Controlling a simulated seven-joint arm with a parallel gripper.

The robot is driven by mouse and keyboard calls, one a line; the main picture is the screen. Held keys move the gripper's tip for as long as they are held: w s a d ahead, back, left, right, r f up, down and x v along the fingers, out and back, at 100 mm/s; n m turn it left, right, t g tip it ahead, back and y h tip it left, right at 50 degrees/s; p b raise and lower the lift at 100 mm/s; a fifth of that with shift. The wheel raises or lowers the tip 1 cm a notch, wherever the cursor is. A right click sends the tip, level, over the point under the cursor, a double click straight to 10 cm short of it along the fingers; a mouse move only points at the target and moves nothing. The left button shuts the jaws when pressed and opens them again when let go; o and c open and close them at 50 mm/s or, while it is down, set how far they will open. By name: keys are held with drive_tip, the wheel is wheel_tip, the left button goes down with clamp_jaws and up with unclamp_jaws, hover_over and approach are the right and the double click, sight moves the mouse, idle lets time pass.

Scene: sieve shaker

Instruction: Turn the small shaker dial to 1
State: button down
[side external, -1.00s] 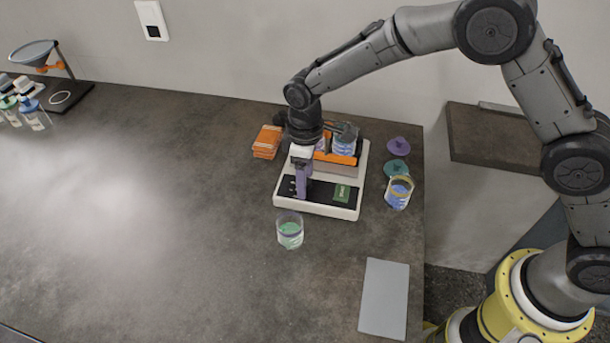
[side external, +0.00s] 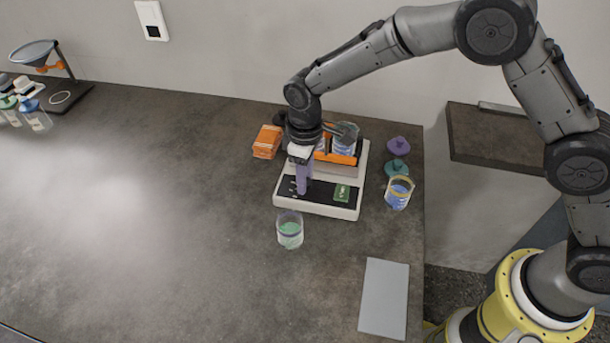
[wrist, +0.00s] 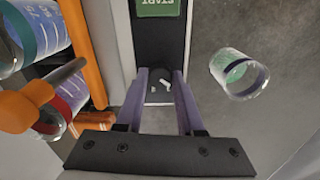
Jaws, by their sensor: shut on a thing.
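The small shaker (side external: 318,208) is a white machine with a black front panel and a green START button (side external: 342,192). The button also shows at the top of the wrist view (wrist: 158,7). My gripper (side external: 301,190) points down at the left part of the panel, its purple fingers at the dial. In the wrist view my gripper (wrist: 160,75) has its two fingers on either side of the dial spot, and it is shut on the dial. The dial itself is mostly hidden; small white marks (wrist: 157,88) show on the panel between the fingers. I cannot read its setting.
A beaker with green contents (side external: 290,232) stands just in front of the shaker. A blue-filled jar (side external: 399,193) and two lids (side external: 397,170) are to its right. Jars in an orange clamp (side external: 336,158) sit on the shaker. An orange stack (side external: 267,141) lies behind left.

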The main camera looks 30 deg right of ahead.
drive_tip(key=m, duration=0.6)
idle(0.3)
drive_tip(key=shift+m, duration=0.3)
drive_tip(key=c, duration=0.5)
unclamp_jaws()
drive_tip(key=shift+r, duration=0.1)
wheel_tip(320, 180, up, 14)
drive_tip(key=shift+f, duration=0.15)
